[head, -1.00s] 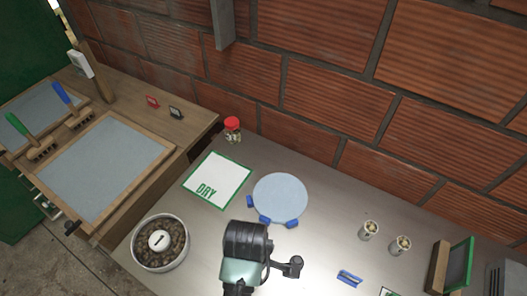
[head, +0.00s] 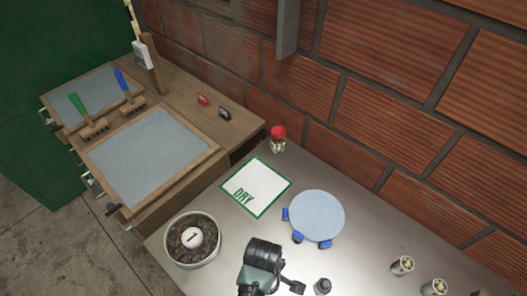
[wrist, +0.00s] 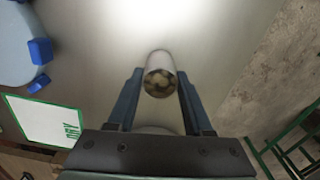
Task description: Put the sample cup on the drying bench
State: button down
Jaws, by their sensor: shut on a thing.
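The sample cup (wrist: 160,74) is a small pale cylinder with brown beans showing in its open end. In the wrist view it sits between the two fingers of my gripper (wrist: 159,82), which is shut on it. The cup appears above the grey metal table. In the head view my arm hides the fingers and the held cup. The wooden bench (head: 190,92), with two grey framed screens, stands at the left. A white card with a green border marked DRY (head: 256,186) lies on the metal table; it also shows in the wrist view (wrist: 42,120).
A bowl of beans (head: 192,240) with a white numbered disc, a round pale blue plate (head: 316,215) with blue blocks and a red-lidded jar (head: 278,140) stand on the metal table. Two more cups (head: 402,265) are at right. Rakes (head: 92,122) lie on the screens. A brick wall is behind.

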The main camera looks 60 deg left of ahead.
jog(key=shift+f, duration=0.95)
jog(key=shift+f, duration=0.1)
jog(key=shift+c, duration=1.5)
grip_release()
notch_tip(320, 180, up, 12)
jog(key=shift+w+r, duration=0.1)
jog(key=shift+r, duration=0.1)
